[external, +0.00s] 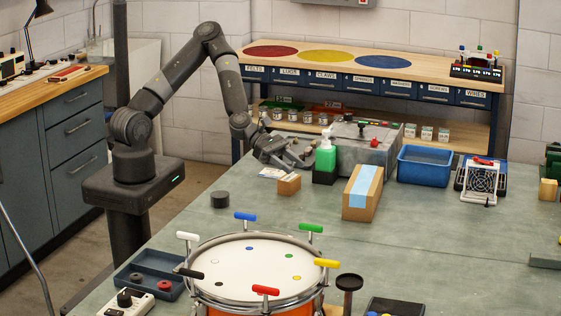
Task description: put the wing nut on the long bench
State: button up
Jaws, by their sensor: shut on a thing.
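My gripper (304,163) is low over the far left part of the green-topped bench (420,239). It is left of the green pump bottle (326,151) and just above and behind a small brown block (289,184). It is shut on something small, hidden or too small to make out. I cannot pick out the wing nut elsewhere in the external view. A long wooden-topped bench (422,75) with labelled drawers stands along the back wall, bearing red, yellow and blue discs.
A grey metal box (365,151), a blue bin (425,165) and a taped carton (362,193) stand right of my gripper. A drum (256,271) with coloured T-handles fills the front. A floor gap separates the two benches.

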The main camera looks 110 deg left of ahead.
jog(key=shift+d, duration=0.1)
jog(key=w+d+m+g+h, duration=0.15)
jog(key=w+d, duration=0.25)
jog(key=d, duration=0.8)
jog(key=w+d+m+h, duration=0.15)
jog(key=w+d, duration=0.25)
jog(key=d, duration=0.7)
jog(key=s+d+r+m+g+h, duration=0.1)
jog(key=s+d, duration=0.2)
jog(key=d, duration=1.2)
jog(key=s+d+r+m+g+h, duration=0.1)
jog(key=s+d+m+h, duration=0.1)
jog(key=d, duration=1.2)
jog(key=w+a+f, duration=0.1)
jog(key=w+f, duration=0.1)
jog(key=w, duration=0.1)
jog(key=w+a+f, duration=0.2)
jog(key=w, duration=0.1)
jog(key=w+a+f, duration=0.1)
jog(key=w+f, duration=0.1)
jog(key=w, duration=0.1)
jog(key=shift+w+a, duration=0.2)
jog(key=shift+a, duration=0.05)
jog(key=shift+w+f, duration=0.1)
jog(key=shift+f, duration=0.1)
jog(key=shift+f+y, duration=0.3)
jog(key=shift+f, duration=1.6)
jog(key=shift+f, duration=0.15)
